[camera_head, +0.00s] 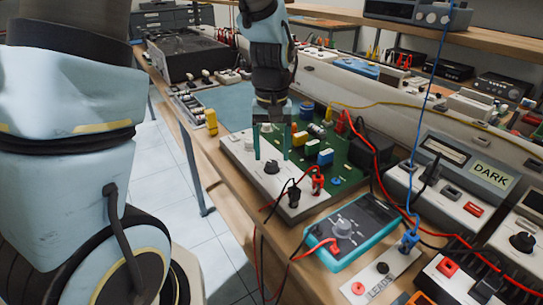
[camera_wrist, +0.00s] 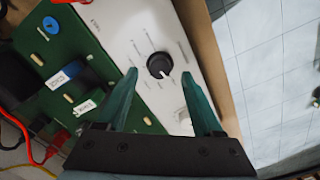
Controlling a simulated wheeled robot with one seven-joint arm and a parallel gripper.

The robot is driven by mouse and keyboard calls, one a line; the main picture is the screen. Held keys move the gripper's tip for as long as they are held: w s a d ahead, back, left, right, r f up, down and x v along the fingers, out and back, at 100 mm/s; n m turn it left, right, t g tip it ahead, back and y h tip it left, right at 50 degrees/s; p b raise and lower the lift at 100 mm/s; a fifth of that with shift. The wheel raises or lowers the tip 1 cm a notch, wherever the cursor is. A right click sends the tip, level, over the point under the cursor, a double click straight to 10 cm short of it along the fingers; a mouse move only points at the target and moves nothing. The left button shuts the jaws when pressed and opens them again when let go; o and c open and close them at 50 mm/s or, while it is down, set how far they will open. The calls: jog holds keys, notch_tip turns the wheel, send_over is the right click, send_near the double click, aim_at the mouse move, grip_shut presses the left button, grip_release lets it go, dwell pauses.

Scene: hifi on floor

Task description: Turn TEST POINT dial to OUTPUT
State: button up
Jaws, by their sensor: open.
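The black dial (camera_head: 271,166) sits on the white panel (camera_head: 240,150) at the front of a green circuit board. In the wrist view the dial (camera_wrist: 160,65) is a round black knob with a white pointer mark toward its lower right, with small labels around it too small to read. My gripper (camera_head: 271,157) is open, its two teal fingers pointing down at the dial. In the wrist view my gripper's fingertips (camera_wrist: 159,73) lie to either side of the dial, apart from it. I cannot tell how far above the panel the tips are.
The green board (camera_head: 342,172) carries blue and yellow parts. Red and black leads (camera_head: 316,184) plug into the panel's right end. The bench edge drops to a tiled floor (camera_head: 175,190) on the left.

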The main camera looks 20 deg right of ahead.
jog(key=shift+f, duration=1.1)
grip_shut()
